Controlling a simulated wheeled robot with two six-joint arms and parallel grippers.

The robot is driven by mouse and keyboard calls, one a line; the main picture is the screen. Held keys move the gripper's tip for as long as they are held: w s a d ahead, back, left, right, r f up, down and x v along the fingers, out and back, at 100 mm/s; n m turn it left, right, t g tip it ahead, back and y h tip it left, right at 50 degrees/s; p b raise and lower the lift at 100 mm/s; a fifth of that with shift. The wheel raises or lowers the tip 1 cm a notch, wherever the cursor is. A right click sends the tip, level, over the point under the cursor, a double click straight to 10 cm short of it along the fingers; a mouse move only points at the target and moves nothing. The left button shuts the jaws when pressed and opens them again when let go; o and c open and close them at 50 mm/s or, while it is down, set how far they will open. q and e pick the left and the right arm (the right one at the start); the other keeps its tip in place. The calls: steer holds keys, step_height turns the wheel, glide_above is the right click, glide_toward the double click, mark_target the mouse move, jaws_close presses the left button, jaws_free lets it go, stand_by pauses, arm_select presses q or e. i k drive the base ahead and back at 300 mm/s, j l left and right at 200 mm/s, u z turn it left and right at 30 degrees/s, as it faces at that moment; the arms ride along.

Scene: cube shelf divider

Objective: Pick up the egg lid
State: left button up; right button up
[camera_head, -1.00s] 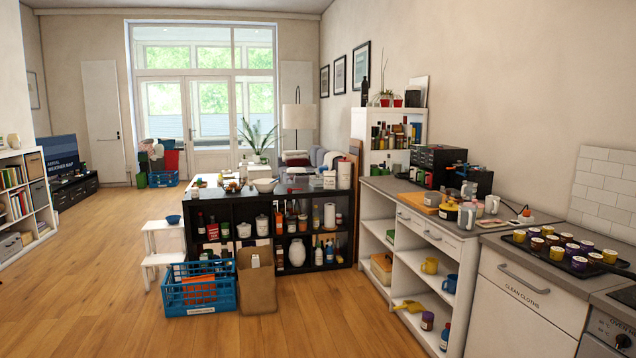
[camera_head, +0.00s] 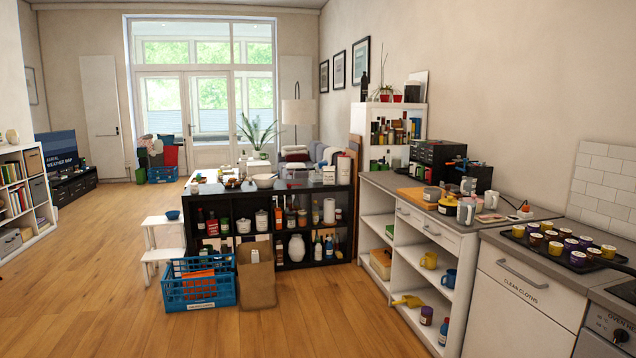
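I cannot make out an egg lid in the head view. Many small items stand on top of the black cube shelf (camera_head: 345,195) in the middle, including a white bowl (camera_head: 264,181), but they are too small to tell apart. Neither of my grippers shows in the view.
A blue crate (camera_head: 200,290) and a brown paper bag (camera_head: 256,284) stand on the floor before the shelf. A white step stool (camera_head: 163,234) is left of it. A white counter (camera_head: 432,233) and a tray of cups (camera_head: 562,250) are at right. The left floor is clear.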

mark_target(316, 175)
steer(key=i+j, duration=0.1)
steer(key=i, duration=0.45)
steer(key=i+j+z, duration=0.1)
steer(key=i, duration=0.4)
steer(key=i+j, duration=0.15)
steer(key=i, duration=0.4)
steer(key=i+j+z, duration=0.1)
steer(key=i, duration=0.4)
steer(key=i+j, duration=0.2)
steer(key=i, duration=0.3)
steer(key=i+j, duration=0.2)
steer(key=i, duration=0.35)
steer(key=i+j+z, duration=0.1)
steer(key=i, duration=0.4)
steer(key=i+j, duration=0.3)
steer(key=i, duration=0.2)
steer(key=i+z, duration=0.15)
steer(key=i, duration=0.8)
steer(key=i+j+z, duration=0.1)
steer(key=i, duration=0.9)
